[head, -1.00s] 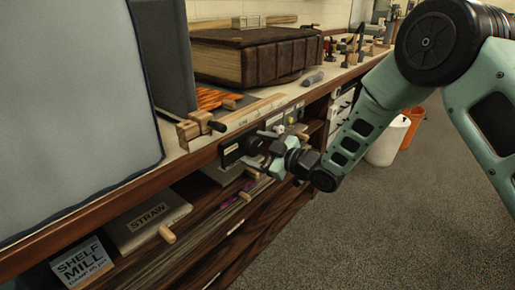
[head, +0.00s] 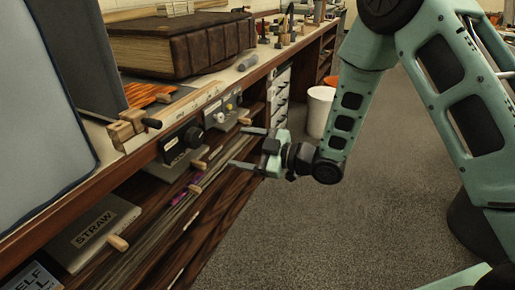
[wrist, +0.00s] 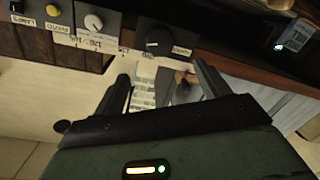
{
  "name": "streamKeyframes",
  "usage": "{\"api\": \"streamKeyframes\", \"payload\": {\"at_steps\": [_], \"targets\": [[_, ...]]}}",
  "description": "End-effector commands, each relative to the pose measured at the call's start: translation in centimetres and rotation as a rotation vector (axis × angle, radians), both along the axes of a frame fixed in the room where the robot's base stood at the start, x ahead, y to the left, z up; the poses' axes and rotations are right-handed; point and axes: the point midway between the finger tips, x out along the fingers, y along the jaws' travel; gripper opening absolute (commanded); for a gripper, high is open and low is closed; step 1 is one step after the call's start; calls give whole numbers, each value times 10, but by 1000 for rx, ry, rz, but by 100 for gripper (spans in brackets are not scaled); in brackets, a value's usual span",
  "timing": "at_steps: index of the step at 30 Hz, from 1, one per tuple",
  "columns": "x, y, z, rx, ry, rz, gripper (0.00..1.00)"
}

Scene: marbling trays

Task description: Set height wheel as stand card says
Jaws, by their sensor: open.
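A black wheel on a dark plate is fixed to the front edge of the bench; it shows in the head view (head: 193,136) and in the wrist view (wrist: 157,40). A small label sits beside it in the wrist view, too small to read surely. My gripper (head: 240,147) is open and empty, to the right of the wheel and apart from it. In the wrist view my gripper (wrist: 160,75) has its two fingers spread, with the wheel beyond the gap. I cannot make out a stand card or the wheel's setting.
A grey panel (head: 223,114) with a pale knob (wrist: 93,22) and a yellow button (wrist: 53,10) adjoins the wheel. A wooden clamp (head: 130,127) sits above on the bench. Wooden pegs (head: 118,243) stick out from the shelves below. Open carpet lies to the right.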

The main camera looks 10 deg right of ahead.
Motion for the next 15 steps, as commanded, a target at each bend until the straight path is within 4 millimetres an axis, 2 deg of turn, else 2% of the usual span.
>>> {"api": "streamKeyframes", "payload": {"at_steps": [6, 15], "targets": [[-17, -24, 2, 1, 0, -1, 75], [-21, -29, 2, 0, 0, 1, 75]]}}
